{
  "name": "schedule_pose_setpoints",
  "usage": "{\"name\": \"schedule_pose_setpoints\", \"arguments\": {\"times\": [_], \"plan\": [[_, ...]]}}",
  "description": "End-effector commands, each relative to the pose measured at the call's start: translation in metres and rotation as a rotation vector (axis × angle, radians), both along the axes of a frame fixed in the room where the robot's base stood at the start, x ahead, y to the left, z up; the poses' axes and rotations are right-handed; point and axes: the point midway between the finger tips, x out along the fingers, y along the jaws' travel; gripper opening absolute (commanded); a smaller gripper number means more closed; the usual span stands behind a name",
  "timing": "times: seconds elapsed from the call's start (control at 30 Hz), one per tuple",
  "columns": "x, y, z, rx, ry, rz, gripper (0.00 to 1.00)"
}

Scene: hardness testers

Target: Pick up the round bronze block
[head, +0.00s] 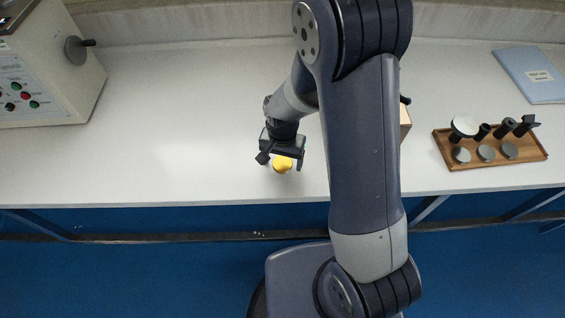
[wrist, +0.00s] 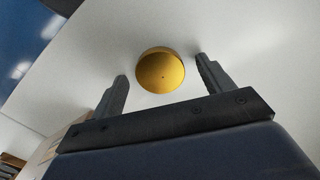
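The round bronze block (head: 282,164) is a yellow-gold disc on the white table near its front edge. In the wrist view the block (wrist: 160,71) shows as a round gold face with a small dark dot, a little beyond the fingertips. My gripper (head: 281,160) is over the block in the head view and partly covers it. In the wrist view my gripper (wrist: 160,68) is open, with one finger on each side of the block's line and a clear gap to each. Nothing is held. The exact height above the block is hard to tell.
A wooden tray (head: 456,162) with several grey discs and dark fittings lies at the right. A blue folder (head: 533,75) is behind it. A tan box (head: 405,122) is partly hidden by my arm. A tester (head: 45,70) stands at the far left. The table's left middle is clear.

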Motion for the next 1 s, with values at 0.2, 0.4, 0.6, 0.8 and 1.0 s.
{"name": "schedule_pose_setpoints", "arguments": {"times": [0.2, 0.4, 0.6, 0.8, 1.0], "plan": [[0.0, 0.0, 0.0002, 0.0, 0.0, 0.0, 0.61], [0.0001, 0.0, 0.0003, 0.0, 0.0, 0.0, 0.45], [0.0001, 0.0, 0.0003, 0.0, 0.0, 0.0, 0.28], [0.0003, 0.0001, 0.0006, 0.001, -0.001, 0.0, 0.13], [0.0006, 0.0002, 0.0031, 0.0, -0.002, 0.0, 0.13]]}}
